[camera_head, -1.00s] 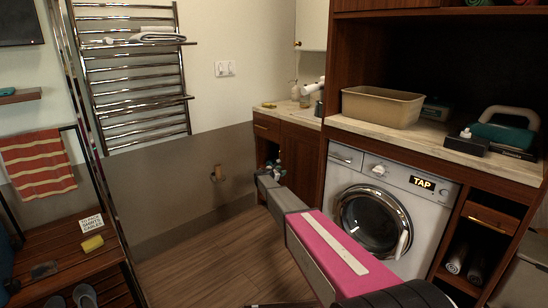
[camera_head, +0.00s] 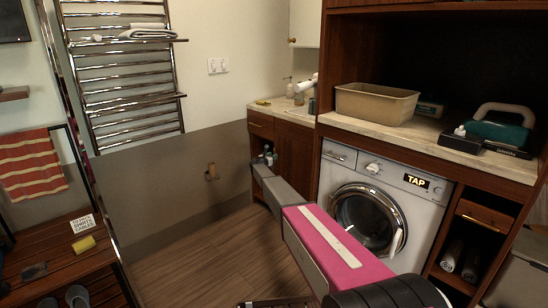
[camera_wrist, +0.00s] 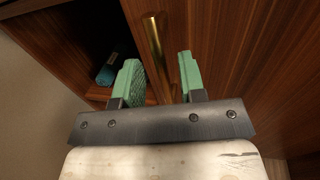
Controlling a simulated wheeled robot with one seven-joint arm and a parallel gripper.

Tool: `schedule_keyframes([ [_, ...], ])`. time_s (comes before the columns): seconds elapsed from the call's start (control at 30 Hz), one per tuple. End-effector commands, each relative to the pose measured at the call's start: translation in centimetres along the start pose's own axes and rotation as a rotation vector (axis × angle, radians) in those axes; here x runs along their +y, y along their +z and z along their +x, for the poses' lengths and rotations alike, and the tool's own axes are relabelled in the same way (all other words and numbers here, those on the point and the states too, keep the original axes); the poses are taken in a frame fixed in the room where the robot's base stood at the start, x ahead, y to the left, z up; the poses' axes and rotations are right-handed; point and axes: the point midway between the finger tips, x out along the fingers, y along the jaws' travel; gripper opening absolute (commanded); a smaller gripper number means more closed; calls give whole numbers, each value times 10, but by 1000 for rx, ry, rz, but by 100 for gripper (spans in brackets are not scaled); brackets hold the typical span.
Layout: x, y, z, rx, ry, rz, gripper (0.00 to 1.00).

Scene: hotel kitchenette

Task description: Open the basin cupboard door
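The basin cupboard is the wooden unit under the marble top at the back in the head view. Its door (camera_head: 293,152) looks closed there, partly behind my arm. In the wrist view the wooden door (camera_wrist: 245,60) fills the right side and carries an upright brass bar handle (camera_wrist: 154,45). My gripper (camera_wrist: 159,75) is open, with one green finger on each side of the handle's lower part. Gaps show between handle and fingers, so it is not gripped. In the head view my gripper is small and hard to make out near the cupboard.
An open dark compartment left of the door holds a teal roll (camera_wrist: 108,70). A washing machine (camera_head: 335,165) stands right of the cupboard. Wooden floor lies clear between wall and arm.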

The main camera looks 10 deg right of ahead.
Motion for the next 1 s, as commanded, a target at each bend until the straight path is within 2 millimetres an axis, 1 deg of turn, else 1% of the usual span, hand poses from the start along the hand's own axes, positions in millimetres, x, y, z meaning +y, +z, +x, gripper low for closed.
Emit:
schedule_keyframes([
  [0.03, 1, 0, 9, 0, -1, 0, 37],
  [0.13, 0, 0, 17, 0, -1, 0, 37],
  [0.2, 0, 0, 20, 0, -1, 0, 37],
  [0.43, -1, 0, 20, 0, 0, 1, 37],
  [0.47, -1, 0, 20, 0, 0, 1, 31],
  [0.5, -1, 0, 20, 0, 0, 1, 18],
  [0.57, 0, 0, 20, 0, 0, 1, 0],
  [0.83, -1, 0, 16, 1, 5, 1, 0],
  [0.93, -2, 0, 9, 1, 20, 1, 0],
  [1.0, -4, 1, 0, 1, 38, 2, 0],
])
